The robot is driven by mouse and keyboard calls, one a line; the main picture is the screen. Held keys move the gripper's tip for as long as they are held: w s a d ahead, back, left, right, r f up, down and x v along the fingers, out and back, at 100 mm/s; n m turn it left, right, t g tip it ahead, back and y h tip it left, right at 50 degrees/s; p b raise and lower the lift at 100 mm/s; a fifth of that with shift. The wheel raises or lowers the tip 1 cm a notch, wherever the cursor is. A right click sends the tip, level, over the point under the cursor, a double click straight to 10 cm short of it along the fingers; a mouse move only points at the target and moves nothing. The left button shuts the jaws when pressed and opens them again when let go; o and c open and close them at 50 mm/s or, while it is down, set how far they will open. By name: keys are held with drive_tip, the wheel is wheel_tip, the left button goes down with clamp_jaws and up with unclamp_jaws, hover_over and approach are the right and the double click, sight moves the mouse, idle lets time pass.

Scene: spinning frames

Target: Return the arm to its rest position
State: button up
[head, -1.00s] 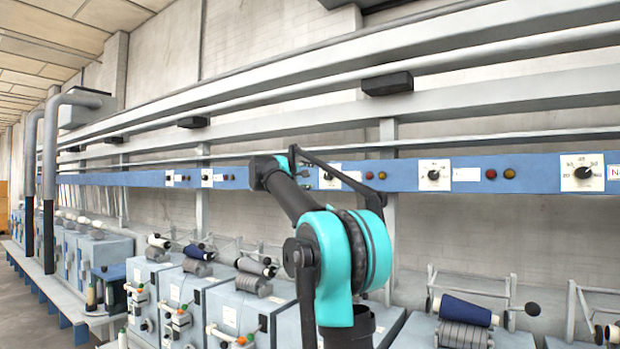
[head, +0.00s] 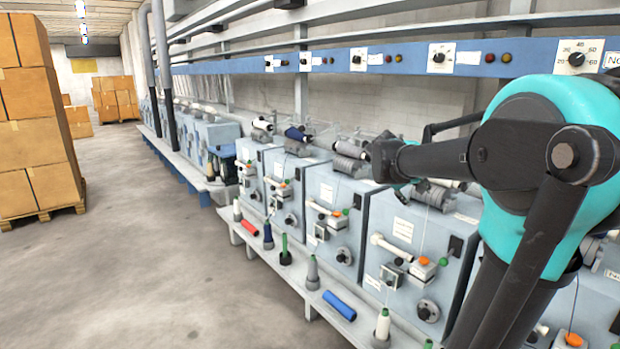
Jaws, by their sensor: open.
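My arm enters the head view from the lower right, with a large teal joint and dark links. A dark link reaches left from the joint and ends in a dark block in front of the row of machines. A thin dark part shows behind it and runs back behind the teal joint. I cannot make out my gripper or its fingers; the arm's own joints seem to hide them. I see nothing held.
A row of blue-grey spinning machines (head: 335,200) with bobbins stands close to my arm. A ledge (head: 315,297) with spools runs along their front. A blue control rail (head: 400,70) runs above. Stacked boxes (head: 35,110) stand at the left. The floor (head: 150,265) between is clear.

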drive_tip(key=s+a+f+g+y, duration=0.1)
drive_tip(key=s+a+f+y, duration=0.2)
drive_tip(key=s+f, duration=0.9)
drive_tip(key=s+a+f+m+g+y, duration=0.1)
drive_tip(key=s+a+f+y, duration=0.3)
drive_tip(key=s+a+f, duration=0.5)
drive_tip(key=s+f, duration=0.4)
drive_tip(key=f, duration=0.1)
drive_tip(key=shift+s+a, duration=0.3)
drive_tip(key=shift+a, duration=0.1)
